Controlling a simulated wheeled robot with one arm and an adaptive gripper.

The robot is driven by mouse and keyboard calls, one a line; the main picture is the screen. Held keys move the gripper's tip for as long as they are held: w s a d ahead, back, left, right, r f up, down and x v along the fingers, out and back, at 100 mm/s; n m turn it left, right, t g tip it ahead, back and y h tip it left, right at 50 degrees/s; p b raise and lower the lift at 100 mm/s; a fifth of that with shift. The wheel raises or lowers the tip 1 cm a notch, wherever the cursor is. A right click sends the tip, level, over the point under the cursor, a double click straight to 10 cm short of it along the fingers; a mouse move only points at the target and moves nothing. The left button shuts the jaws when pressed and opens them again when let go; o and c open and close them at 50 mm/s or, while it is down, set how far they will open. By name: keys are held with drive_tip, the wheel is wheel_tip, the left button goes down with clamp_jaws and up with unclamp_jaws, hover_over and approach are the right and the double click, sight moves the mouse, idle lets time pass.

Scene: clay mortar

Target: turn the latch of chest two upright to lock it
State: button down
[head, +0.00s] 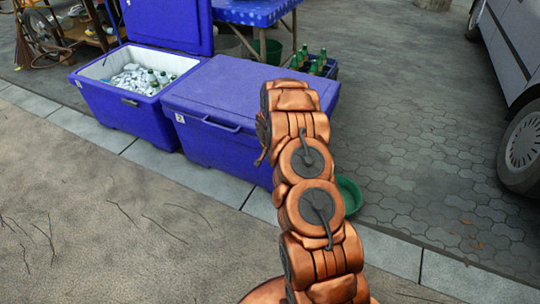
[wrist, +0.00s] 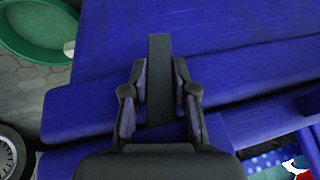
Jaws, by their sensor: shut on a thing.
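Chest two (head: 215,150) is the blue cooler with the small "2" label, its lid (head: 245,88) down. In the wrist view its blue side (wrist: 230,40) fills much of the picture. A dark bar-shaped latch (wrist: 159,85) stands between the fingers of my gripper (wrist: 160,72), which is shut on it. The bar runs up and down in the wrist picture, roughly square to the chest's long edges. In the head view my arm hides the latch and the fingers.
An open blue chest (head: 120,108) with ice and bottles stands to the left. A green basin (head: 348,193) lies on the paving beside chest two, also in the wrist view (wrist: 35,30). Green bottles in a crate (head: 315,65) stand behind. A van (head: 515,60) is at right.

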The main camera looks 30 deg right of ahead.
drive_tip(key=shift+f+g+h+b, duration=0.15)
drive_tip(key=shift+g+h+b, duration=0.2)
drive_tip(key=shift+b, duration=0.85)
drive_tip(key=shift+r+g+h+b, duration=0.2)
drive_tip(key=shift+g+h+b, duration=0.15)
drive_tip(key=shift+g+b, duration=0.45)
drive_tip(key=c, duration=0.9)
unclamp_jaws()
drive_tip(key=shift+v, duration=5.95)
drive_tip(key=shift+s, duration=0.2)
